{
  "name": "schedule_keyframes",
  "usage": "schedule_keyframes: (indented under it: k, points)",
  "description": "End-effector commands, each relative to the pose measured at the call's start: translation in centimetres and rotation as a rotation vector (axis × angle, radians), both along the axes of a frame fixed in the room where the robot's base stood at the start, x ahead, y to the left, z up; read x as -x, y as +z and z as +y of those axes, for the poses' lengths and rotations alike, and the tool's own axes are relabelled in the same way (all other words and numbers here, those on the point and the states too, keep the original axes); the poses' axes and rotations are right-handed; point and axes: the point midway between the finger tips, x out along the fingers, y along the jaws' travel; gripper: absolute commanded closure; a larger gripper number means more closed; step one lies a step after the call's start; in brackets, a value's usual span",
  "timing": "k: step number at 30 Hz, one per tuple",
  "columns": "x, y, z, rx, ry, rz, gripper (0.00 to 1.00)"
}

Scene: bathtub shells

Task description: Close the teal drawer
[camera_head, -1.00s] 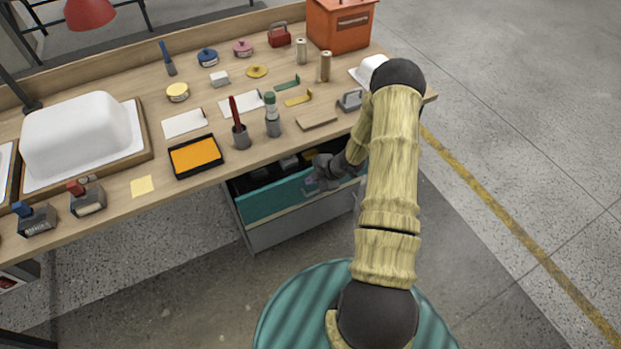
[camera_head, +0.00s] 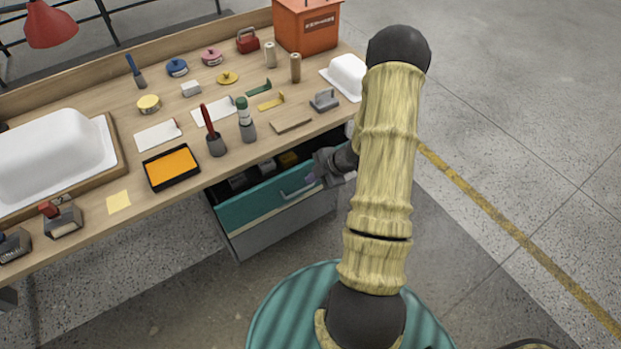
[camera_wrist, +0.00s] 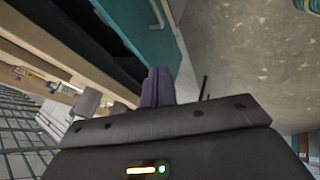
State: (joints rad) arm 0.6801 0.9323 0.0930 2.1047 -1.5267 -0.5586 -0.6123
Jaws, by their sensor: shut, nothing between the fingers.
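The teal drawer (camera_head: 245,207) is pulled partly out from under the workbench, and its dark inside with a few items shows behind the front. Its light bar handle (camera_head: 297,190) is on the front panel. My gripper (camera_head: 313,181) is at the right part of the drawer front, just right of the handle. In the wrist view its purple fingers (camera_wrist: 158,86) are shut together and empty, close to the teal front (camera_wrist: 143,32). I cannot tell whether they touch the panel. My arm hides the drawer's right end in the head view.
A grey drawer front (camera_head: 280,230) lies below the teal one. The workbench top (camera_head: 225,165) above carries an orange tray (camera_head: 171,167), brushes, a white tub form and an orange box (camera_head: 307,25). The concrete floor (camera_head: 490,110) to the right is clear.

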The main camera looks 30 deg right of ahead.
Motion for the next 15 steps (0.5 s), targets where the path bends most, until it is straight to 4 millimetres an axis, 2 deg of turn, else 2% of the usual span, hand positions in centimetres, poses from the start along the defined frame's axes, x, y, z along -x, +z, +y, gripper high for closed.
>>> schedule_keyframes:
  k: [5,8,11,15]
  points:
    - [-0.2,0.3,0.0,0.007,-0.012,0.004,1.0]
    - [-0.7,1.3,0.1,0.028,-0.062,0.019,1.0]
    - [-1.4,3.3,0.4,0.066,-0.163,0.047,1.0]
    - [-1.8,7.3,1.2,0.115,-0.383,0.1,1.0]
